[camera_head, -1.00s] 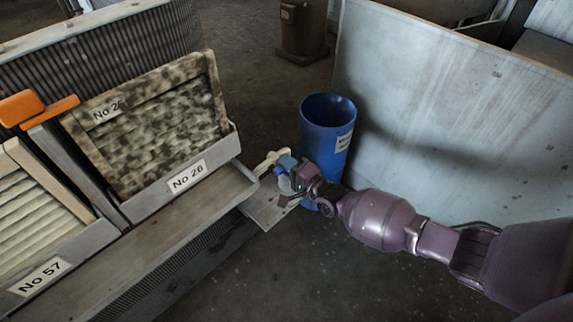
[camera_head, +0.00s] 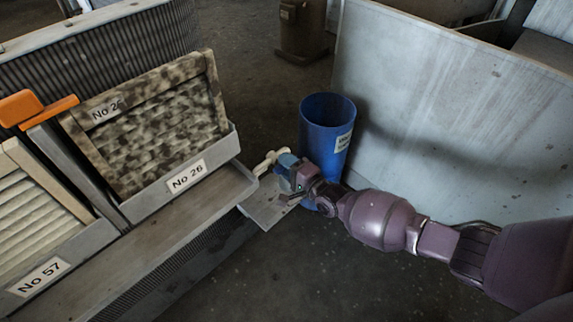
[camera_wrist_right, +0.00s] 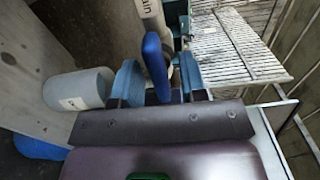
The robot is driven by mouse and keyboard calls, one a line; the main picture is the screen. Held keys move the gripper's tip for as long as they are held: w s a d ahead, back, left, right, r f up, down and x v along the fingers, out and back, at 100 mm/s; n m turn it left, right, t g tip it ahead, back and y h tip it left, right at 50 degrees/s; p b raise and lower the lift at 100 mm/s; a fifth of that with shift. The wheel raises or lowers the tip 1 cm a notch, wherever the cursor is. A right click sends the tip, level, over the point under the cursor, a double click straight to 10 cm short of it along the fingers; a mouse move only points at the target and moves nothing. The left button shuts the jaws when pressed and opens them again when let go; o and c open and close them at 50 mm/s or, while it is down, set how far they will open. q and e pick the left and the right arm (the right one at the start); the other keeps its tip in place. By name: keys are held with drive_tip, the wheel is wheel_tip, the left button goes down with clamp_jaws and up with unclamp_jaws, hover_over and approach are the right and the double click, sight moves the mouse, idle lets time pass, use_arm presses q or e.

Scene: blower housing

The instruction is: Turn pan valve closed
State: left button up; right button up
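The pan valve's blue lever handle (camera_wrist_right: 155,65) shows in the right wrist view, on a pale pipe (camera_wrist_right: 150,10) with a label ending in "ain". My right gripper (camera_wrist_right: 160,82) has its two blue fingers on either side of the lever. The fingers stand apart, with a gap visible on the right side of the lever; the left finger is close to it, and I cannot tell if they touch. In the head view my right gripper (camera_head: 286,172) is at the pale pipe end (camera_head: 267,160), beside the unit's lower corner, and hides most of the valve. My left gripper is not in view.
A blue bin (camera_head: 328,125) stands just behind my right gripper. A large grey panel (camera_head: 450,110) is at the right. The filter unit with the No 26 frame (camera_head: 150,125) and its ledge (camera_head: 170,225) fills the left. Dark floor (camera_head: 310,265) lies open in front.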

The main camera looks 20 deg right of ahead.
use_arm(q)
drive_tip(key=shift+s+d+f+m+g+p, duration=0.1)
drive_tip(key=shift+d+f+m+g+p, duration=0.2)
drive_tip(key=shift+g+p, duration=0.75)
use_arm(e)
drive_tip(key=v, duration=1)
drive_tip(key=shift+s+p, duration=0.35)
drive_tip(key=shift+s, duration=0.05)
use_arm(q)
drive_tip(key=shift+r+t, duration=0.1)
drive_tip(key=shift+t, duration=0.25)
use_arm(e)
drive_tip(key=shift+d, duration=0.15)
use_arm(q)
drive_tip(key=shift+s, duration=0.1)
use_arm(e)
drive_tip(key=shift+r, duration=0.1)
